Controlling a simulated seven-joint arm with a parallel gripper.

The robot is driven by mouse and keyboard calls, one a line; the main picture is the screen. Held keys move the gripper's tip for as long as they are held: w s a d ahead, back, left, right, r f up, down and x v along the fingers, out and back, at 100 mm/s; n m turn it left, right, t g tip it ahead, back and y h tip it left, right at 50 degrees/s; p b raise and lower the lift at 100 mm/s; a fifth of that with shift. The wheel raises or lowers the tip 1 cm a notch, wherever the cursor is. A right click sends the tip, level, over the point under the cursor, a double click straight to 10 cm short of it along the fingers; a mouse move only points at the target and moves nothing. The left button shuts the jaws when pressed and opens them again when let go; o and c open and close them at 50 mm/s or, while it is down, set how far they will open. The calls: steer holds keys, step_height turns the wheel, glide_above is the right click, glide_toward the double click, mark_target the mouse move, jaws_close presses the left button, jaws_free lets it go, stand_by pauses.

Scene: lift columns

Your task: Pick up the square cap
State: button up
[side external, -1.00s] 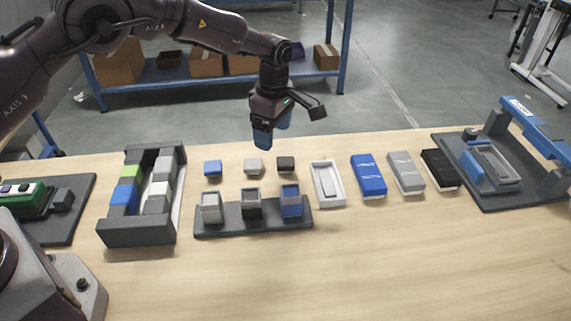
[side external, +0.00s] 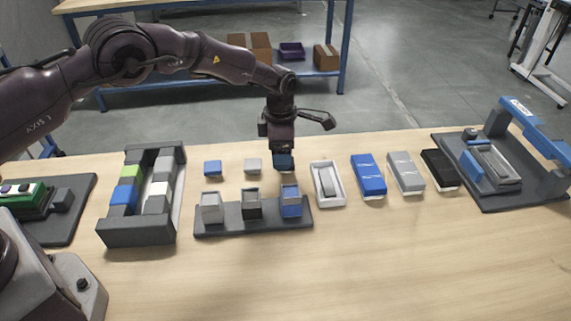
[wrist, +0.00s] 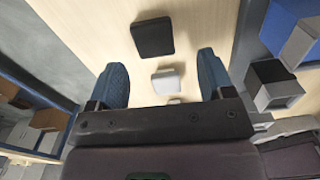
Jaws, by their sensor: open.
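Square caps lie in a row on the wooden table. A blue cap (side external: 213,168) and a grey cap (side external: 253,165) show in the side view. A black cap (wrist: 153,37) shows in the wrist view, just ahead of the fingertips; the grey cap (wrist: 167,80) lies between the fingers in that picture. My gripper (side external: 284,161) points down low over the row's right end, hiding the black cap in the side view. Its blue fingers (wrist: 162,58) are apart with nothing held. I cannot tell the exact height above the cap.
A dark rack (side external: 232,231) with grey, black and blue columns stands in front of the caps. A white tray (side external: 318,194) and blue, grey and black blocks lie to the right. A dark bin (side external: 136,234) of coloured blocks stands left. The front table is clear.

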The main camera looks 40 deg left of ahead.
steer(key=f, duration=0.4)
steer(key=shift+w+a+f, duration=0.15)
steer(key=shift+w+f, duration=0.05)
steer(key=shift+f, duration=0.05)
steer(key=shift+c, duration=0.2)
steer(key=c, duration=0.9)
steer(key=shift+c, duration=0.3)
steer(key=shift+r, duration=0.15)
